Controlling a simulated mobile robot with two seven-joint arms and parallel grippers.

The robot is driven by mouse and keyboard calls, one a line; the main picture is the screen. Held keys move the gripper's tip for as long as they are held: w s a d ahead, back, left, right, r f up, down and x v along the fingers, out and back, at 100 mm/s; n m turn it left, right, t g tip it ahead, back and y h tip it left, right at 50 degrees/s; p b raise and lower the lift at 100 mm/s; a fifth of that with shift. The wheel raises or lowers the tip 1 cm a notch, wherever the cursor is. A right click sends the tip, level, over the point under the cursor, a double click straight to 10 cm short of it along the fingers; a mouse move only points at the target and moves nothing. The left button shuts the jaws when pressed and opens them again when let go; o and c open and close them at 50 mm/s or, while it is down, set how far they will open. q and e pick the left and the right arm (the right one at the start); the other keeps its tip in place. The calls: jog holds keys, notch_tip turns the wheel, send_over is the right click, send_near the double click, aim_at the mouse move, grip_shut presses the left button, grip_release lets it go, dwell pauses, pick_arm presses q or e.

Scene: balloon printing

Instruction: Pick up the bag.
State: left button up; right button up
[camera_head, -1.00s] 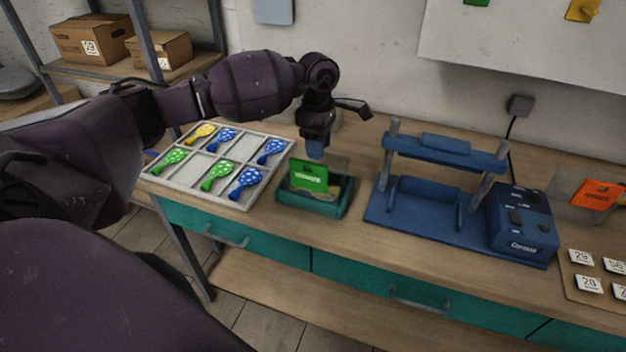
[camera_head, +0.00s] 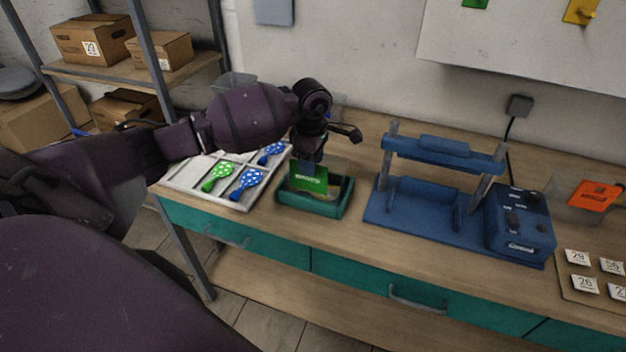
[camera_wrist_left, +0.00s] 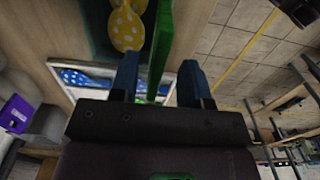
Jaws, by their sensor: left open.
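The bag shows its green header card with a pale label (camera_head: 311,180) and stands upright in a green tray (camera_head: 326,208) on the workbench. My left gripper (camera_head: 308,166) is directly above and just behind the card, pointing down. In the left wrist view, the green card (camera_wrist_left: 159,50) is seen edge-on and reaches between the two blue fingers of the left gripper (camera_wrist_left: 158,80), which are apart. A yellow dotted balloon (camera_wrist_left: 126,28) lies beside the card in that view. The lower part of the bag is hidden by the tray. My right gripper is not in view.
A white divided tray (camera_head: 237,205) with green and blue dotted balloons is left of the green tray. A blue press (camera_head: 430,212) stands to the right, with an orange-carded container (camera_head: 594,195) and number tiles (camera_head: 585,284) farther right. The wall is close behind.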

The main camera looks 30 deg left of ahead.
pick_arm(q)
jog(key=shift+w+f+p, duration=0.1)
jog(key=shift+f+p, duration=0.2)
jog(key=shift+f, duration=1.6)
jog(key=shift+c, duration=0.3)
grip_shut()
